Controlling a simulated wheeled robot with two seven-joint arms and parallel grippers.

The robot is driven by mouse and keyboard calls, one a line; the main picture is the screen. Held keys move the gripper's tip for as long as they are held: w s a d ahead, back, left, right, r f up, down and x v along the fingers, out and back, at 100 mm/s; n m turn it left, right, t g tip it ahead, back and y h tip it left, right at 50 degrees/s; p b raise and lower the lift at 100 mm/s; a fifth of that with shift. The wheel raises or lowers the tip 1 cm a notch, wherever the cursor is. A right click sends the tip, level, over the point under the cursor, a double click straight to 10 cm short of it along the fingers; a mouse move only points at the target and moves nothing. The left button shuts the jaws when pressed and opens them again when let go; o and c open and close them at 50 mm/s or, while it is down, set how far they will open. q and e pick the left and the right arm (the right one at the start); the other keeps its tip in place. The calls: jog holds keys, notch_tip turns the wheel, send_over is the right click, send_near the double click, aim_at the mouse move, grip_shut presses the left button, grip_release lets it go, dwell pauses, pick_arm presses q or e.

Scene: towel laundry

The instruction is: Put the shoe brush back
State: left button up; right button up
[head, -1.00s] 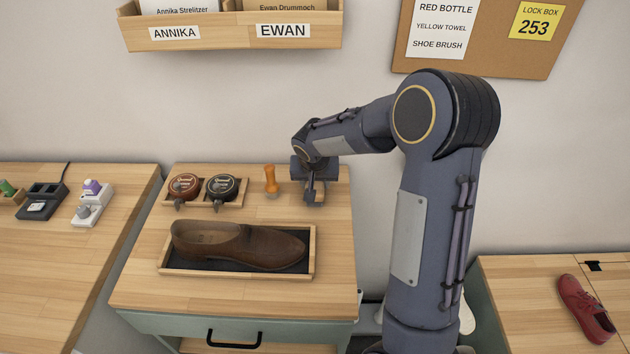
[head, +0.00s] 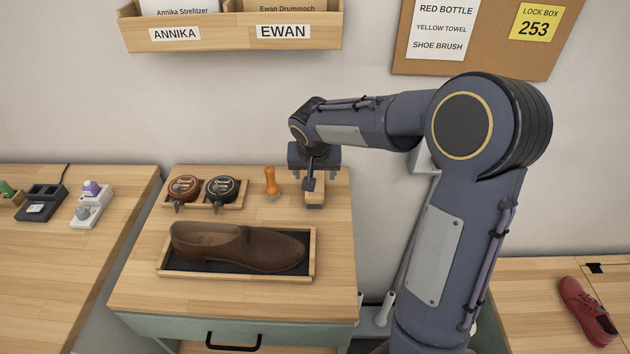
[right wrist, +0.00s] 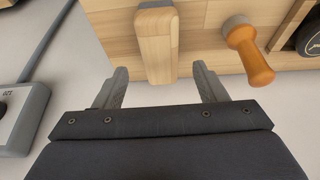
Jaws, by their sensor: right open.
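The shoe brush appears to be the wooden block (head: 314,199) at the back right of the middle table, beside an orange-handled tool (head: 270,184). In the right wrist view the block (right wrist: 156,48) has a grey strip at its far end and shows just beyond the gap between my fingertips. My right gripper (head: 310,182) is open and empty, pointing down close over the block; it also shows in the right wrist view (right wrist: 160,72). The gripper hides part of the block in the head view. My left gripper is not in view.
A brown shoe lies in a dark-lined tray (head: 236,274) at the front. Two round polish tins (head: 220,189) sit in a small wooden tray at the back left. A red shoe (head: 586,308) is on the right table. The front right of the middle table (head: 335,270) is clear.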

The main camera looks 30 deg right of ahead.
jog(key=v, duration=0.5)
jog(key=s+a+n+t+y, duration=0.1)
jog(key=s+a+n+y, duration=0.1)
jog(key=s, duration=1)
jog(key=s+a+n+y, duration=0.2)
jog(key=s+a+y, duration=0.2)
jog(key=s, duration=0.9)
jog(key=a+f, duration=0.1)
jog(key=a, duration=0.2)
jog(key=shift+s+n+t, duration=0.2)
jog(key=shift+n+t, duration=0.2)
